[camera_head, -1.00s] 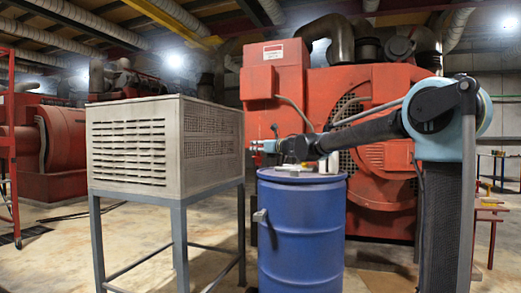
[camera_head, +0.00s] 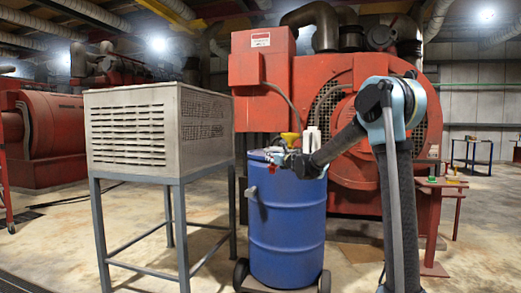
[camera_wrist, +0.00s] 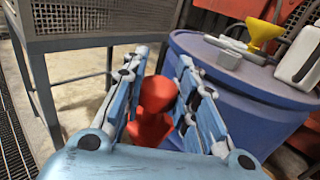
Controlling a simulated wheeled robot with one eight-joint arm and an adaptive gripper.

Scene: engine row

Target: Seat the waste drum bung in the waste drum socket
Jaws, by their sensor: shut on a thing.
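My gripper (camera_wrist: 150,92) is shut on a red bung-like piece (camera_wrist: 153,108) with a rounded end, held between its blue-and-white fingers. In the head view my gripper (camera_head: 275,157) is at the upper left front of the blue waste drum (camera_head: 287,230), and a bit of red (camera_head: 284,176) shows below it. In the wrist view the drum (camera_wrist: 240,112) is to the right of the fingers, and the red piece appears beside it rather than over its lid. The drum's socket cannot be made out clearly; a small grey fitting (camera_wrist: 230,60) stands on the lid.
A yellow funnel (camera_wrist: 264,33) and a white container (camera_wrist: 301,55) are at the drum's far side. A vented grey cabinet on legs (camera_head: 140,130) stands left of the drum, with open floor between. A large red engine (camera_head: 350,110) is behind. A small red table (camera_head: 440,183) is at right.

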